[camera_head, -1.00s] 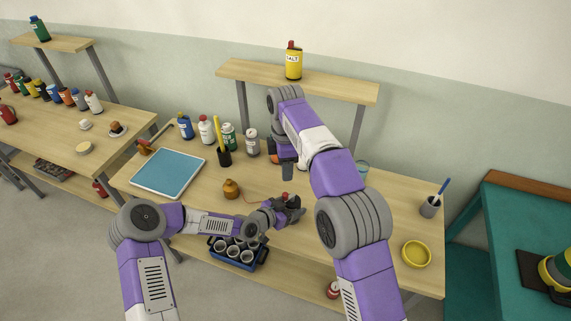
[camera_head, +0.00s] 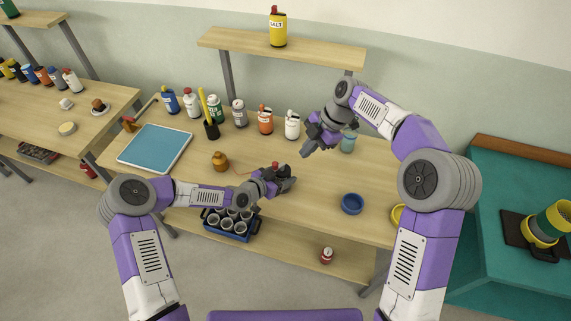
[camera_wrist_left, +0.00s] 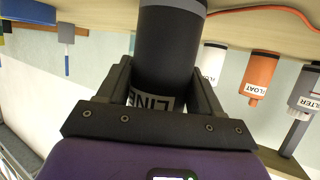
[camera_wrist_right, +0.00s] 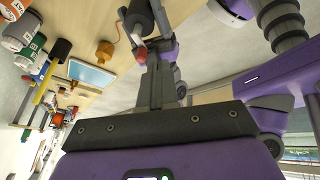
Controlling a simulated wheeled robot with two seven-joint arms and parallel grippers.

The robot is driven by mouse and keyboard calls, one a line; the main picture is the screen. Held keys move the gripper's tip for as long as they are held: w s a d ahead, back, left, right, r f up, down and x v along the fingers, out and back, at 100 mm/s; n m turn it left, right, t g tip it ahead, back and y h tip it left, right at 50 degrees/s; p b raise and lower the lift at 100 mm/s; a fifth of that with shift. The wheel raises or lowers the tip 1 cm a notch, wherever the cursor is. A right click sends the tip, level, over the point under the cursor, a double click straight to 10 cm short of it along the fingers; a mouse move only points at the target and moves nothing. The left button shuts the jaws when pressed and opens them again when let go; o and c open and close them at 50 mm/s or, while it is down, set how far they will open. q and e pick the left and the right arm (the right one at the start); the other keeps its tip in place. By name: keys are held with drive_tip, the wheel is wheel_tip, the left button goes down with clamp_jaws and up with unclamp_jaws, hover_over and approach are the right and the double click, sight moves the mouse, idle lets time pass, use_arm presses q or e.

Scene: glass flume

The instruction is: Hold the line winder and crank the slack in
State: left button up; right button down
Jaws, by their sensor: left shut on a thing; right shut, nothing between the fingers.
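The line winder is a dark cylinder (camera_wrist_left: 168,50) with a white label reading LINE in the left wrist view. A red knob (camera_head: 275,165) tops it in the head view. My left gripper (camera_head: 287,181) is shut around its body and holds it above the front of the bench. A thin orange-red line (camera_head: 243,171) runs from a brown, bottle-shaped object (camera_head: 221,162) to the winder. My right gripper (camera_head: 308,150) is shut and empty, up and right of the winder. In the right wrist view its fingertips (camera_wrist_right: 154,58) appear close beside the red knob (camera_wrist_right: 141,55); I cannot tell whether they touch.
Several labelled bottles stand along the back, including an orange one (camera_head: 265,121). A blue tray (camera_head: 155,148) lies at left. A blue bowl (camera_head: 352,203) and a partly hidden yellow bowl (camera_head: 397,216) are at right. A bin of cans (camera_head: 227,230) is low in front. The bench between winder and blue bowl is clear.

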drive_tip(key=s+d+n+t+y, duration=0.1)
drive_tip(key=s+d+n+y, duration=0.1)
drive_tip(key=s+d, duration=0.1)
drive_tip(key=w+a+f, duration=0.3)
drive_tip(key=a+f, duration=0.4)
drive_tip(key=a, duration=0.2)
drive_tip(key=shift+a+f, duration=0.15)
drive_tip(key=shift+f, duration=0.15)
drive_tip(key=shift+s+a+m+t, duration=0.1)
drive_tip(key=shift+a+m+t, duration=0.2)
drive_tip(key=shift+m+t, duration=0.55)
idle(0.4)
